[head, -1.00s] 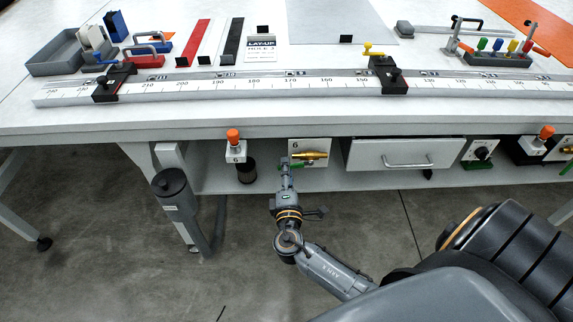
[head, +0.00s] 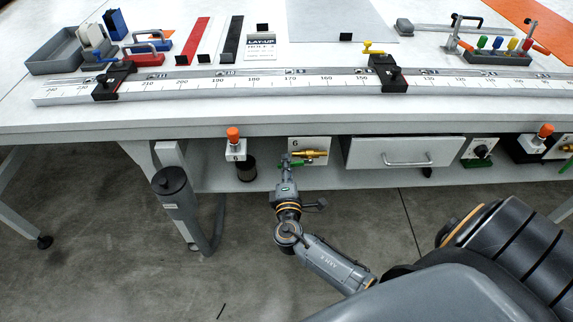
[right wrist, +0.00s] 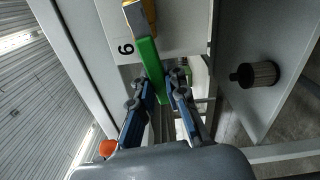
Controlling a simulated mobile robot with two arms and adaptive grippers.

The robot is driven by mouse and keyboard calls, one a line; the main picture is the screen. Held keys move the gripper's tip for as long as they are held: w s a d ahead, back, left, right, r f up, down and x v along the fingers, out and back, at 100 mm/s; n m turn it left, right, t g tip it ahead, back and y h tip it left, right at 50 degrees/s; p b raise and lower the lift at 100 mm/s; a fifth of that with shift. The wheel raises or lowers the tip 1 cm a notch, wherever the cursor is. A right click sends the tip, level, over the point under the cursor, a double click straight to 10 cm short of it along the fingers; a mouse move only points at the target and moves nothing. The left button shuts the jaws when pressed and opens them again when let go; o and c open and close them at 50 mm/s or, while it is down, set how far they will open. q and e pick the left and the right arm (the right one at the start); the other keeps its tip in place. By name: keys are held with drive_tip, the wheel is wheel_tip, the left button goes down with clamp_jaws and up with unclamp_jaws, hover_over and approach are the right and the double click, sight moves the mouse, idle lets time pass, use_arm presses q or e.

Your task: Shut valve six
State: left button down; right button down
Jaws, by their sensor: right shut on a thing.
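Valve six is a brass valve (head: 312,154) on a white plate (head: 297,143) marked 6, below the bench's front edge. Its green lever (head: 297,163) shows just below and left of the brass body. My right gripper (head: 285,160) is at the lever's left end. In the right wrist view the green lever (right wrist: 149,62) runs from the brass body (right wrist: 150,12) down between the blue fingers of my right gripper (right wrist: 163,90), which are shut on it. The lever's far end is partly hidden between the fingers. My left gripper is not in view.
An orange button (head: 233,134) on a white box also marked 6 and a dark cylinder (head: 246,170) are left of the valve. A drawer (head: 405,153) with a handle is close on the right.

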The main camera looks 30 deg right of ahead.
drive_tip(key=shift+f, duration=0.15)
drive_tip(key=s+d+f+n, duration=0.3)
drive_tip(key=d+f+n, duration=0.2)
drive_tip(key=n, duration=1)
drive_tip(key=shift+s+d+f+n+p, duration=0.15)
drive_tip(key=shift+s+f+n+p, duration=0.1)
drive_tip(key=shift+n+p, duration=0.2)
idle(0.4)
drive_tip(key=c, duration=1.3)
unclamp_jaws()
drive_tip(key=shift+d, duration=0.1)
